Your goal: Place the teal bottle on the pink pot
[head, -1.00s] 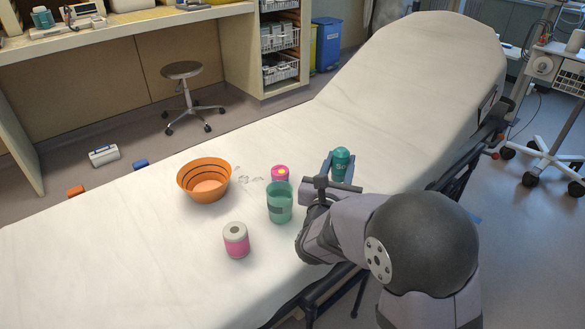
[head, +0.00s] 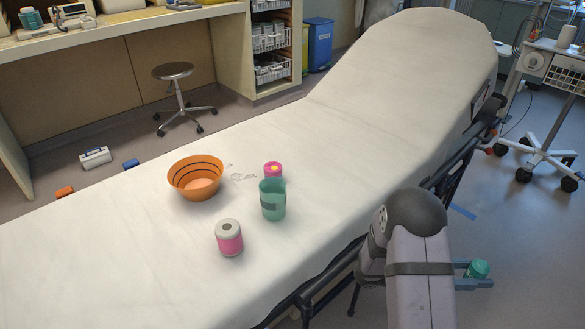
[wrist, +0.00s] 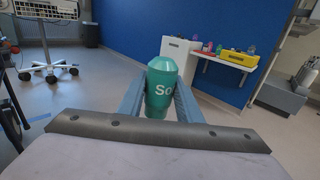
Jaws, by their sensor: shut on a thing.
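My gripper (head: 474,275) is shut on the teal bottle (head: 478,268), off the right side of the stretcher. In the wrist view the bottle (wrist: 161,92) is upright between both fingers, with white letters on its side. In the head view mostly its top shows. A small pink pot (head: 273,168) with a yellow spot on top stands on the white stretcher sheet, its lower part hidden behind a green cup. A pink jar with a white top (head: 230,239) stands nearer the front; I cannot tell for certain which is the task's pot. Both are far left of my gripper.
The green cup (head: 272,202) stands just in front of the small pink pot. An orange bowl (head: 196,180) stands to the left. The stretcher (head: 340,150) has clear sheet toward its raised back. A wheeled stand (head: 540,140) is at the right.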

